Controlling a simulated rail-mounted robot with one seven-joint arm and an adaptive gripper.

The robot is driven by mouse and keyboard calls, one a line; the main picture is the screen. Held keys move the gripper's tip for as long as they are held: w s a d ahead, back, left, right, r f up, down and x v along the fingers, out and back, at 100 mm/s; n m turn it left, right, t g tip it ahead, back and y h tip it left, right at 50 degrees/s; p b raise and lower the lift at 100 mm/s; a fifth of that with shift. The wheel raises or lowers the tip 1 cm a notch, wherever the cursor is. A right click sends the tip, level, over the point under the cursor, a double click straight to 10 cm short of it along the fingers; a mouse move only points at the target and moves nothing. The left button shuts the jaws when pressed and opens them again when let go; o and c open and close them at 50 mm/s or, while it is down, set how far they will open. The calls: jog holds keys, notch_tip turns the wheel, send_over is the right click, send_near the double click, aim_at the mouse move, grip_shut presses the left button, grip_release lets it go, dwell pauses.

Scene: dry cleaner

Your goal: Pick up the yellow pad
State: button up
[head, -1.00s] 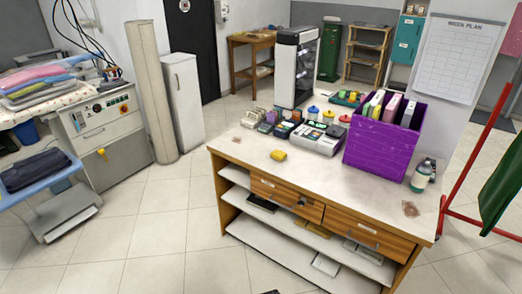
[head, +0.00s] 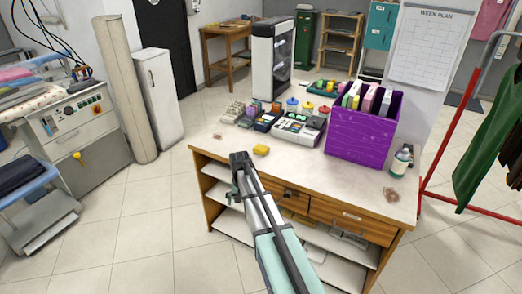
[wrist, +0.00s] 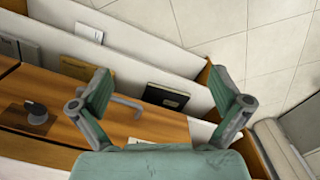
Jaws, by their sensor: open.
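The small yellow pad (head: 260,150) lies on the white top of the counter (head: 330,170), near its front left part. My gripper (head: 240,157) is just left of the pad in the head view, at the counter's front edge. In the wrist view, my gripper (wrist: 163,88) has its two fingers wide apart with nothing between them. The wrist view looks at the counter's front and does not show the pad.
A purple box (head: 360,135) with folders stands on the right of the counter. A cash register (head: 298,128) and several small items stand behind the pad. A bottle (head: 401,160) is at the right end. Wooden drawers (wrist: 140,115) and shelves are below the top.

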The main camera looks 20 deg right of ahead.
jog(key=w+d+r+m, duration=0.1)
jog(key=w+d+r, duration=0.2)
jog(key=w+r, duration=0.2)
jog(key=w+d+r+m, duration=0.1)
jog(key=w+d+r, duration=0.3)
jog(key=w, duration=0.2)
jog(key=w+d+r+m, duration=0.1)
jog(key=w+d+r, duration=0.2)
jog(key=w+r, duration=0.2)
jog(key=shift+w+d+r+m, duration=0.25)
jog(key=shift+d+r+m, duration=0.05)
jog(key=shift+d, duration=0.1)
jog(key=w+d+r+m, duration=0.2)
jog(key=w+d+r, duration=0.45)
jog(key=r, duration=0.35)
jog(key=p, duration=0.3)
send_over(261, 147)
jog(key=f, duration=1.1)
jog(key=shift+s+a+f, duration=0.1)
jog(key=shift+s+a, duration=0.1)
jog(key=shift+s, duration=0.15)
jog(key=shift+w+d+f+p, duration=0.15)
jog(key=shift+f+p, duration=0.5)
jog(key=shift+f, duration=0.7)
jog(key=shift+w+d+f+p, duration=0.15)
jog(key=shift+f+p, duration=0.5)
jog(key=shift+f, duration=0.7)
jog(key=c, duration=1)
